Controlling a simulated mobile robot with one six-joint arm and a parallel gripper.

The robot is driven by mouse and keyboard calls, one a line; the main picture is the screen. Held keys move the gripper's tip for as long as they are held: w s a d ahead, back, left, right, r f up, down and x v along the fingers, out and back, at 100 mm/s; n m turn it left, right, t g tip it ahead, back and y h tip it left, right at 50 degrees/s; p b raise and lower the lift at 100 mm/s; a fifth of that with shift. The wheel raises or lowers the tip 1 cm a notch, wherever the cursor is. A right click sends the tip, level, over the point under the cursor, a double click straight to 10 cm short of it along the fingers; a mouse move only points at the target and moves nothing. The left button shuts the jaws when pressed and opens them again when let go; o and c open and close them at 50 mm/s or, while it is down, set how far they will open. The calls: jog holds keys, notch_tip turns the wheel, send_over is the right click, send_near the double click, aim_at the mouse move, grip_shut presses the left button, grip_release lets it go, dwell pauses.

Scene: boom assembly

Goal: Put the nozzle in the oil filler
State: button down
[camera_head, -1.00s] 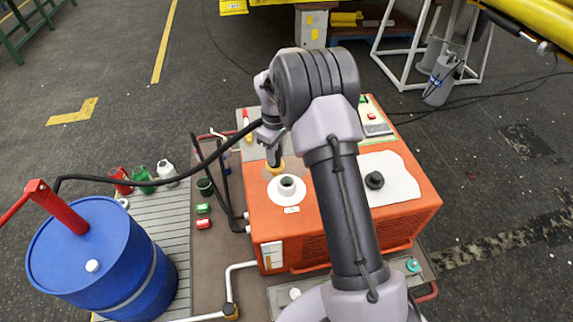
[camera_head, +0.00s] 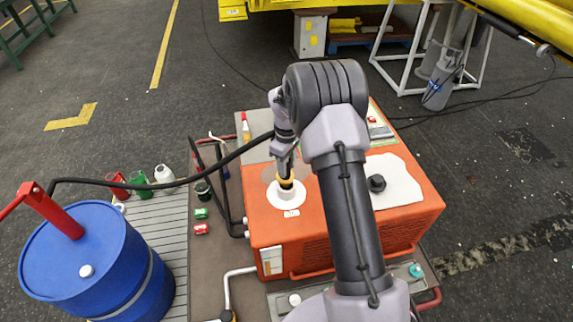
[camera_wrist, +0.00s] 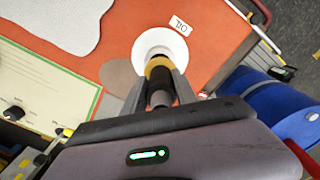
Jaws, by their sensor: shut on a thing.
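The nozzle (camera_head: 286,181) is dark with a yellow collar. My gripper (camera_head: 285,165) is shut on it, above the orange machine. The oil filler (camera_head: 287,204) is a white ring and neck on the machine's top, beside a small label. In the head view the nozzle's lower end meets the filler's mouth. In the wrist view the nozzle's yellow collar (camera_wrist: 158,66) lies at the edge of the white filler (camera_wrist: 160,44), next to the "OIL" label. The collar and gripper hide the nozzle's tip, so I cannot tell how deep it sits.
A black hose (camera_head: 140,183) runs from the gripper left to the red pump on the blue drum (camera_head: 95,260). A black cap (camera_head: 376,183) stands on a white patch right of my arm. Small cans (camera_head: 140,180) stand at left.

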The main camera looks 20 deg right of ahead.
jog(key=c, duration=1)
grip_release()
jog(key=shift+o, duration=0.2)
jog(key=shift+r, duration=0.25)
notch_tip(320, 180, up, 13)
jog(key=p, duration=0.4)
jog(key=s+a+r+m+t, duration=0.25)
jog(key=s+a+r, duration=0.25)
jog(key=s+r, duration=0.3)
jog(key=s+a+r+m+t, duration=0.1)
jog(key=s+a+r+m, duration=0.2)
jog(key=s+a+r, duration=0.5)
jog(key=s+a+r+m+t+y, duration=0.2)
jog(key=s+m, duration=0.3)
jog(key=s, duration=1)
jog(key=shift+a+m, duration=0.2)
jog(key=shift+m, duration=0.15)
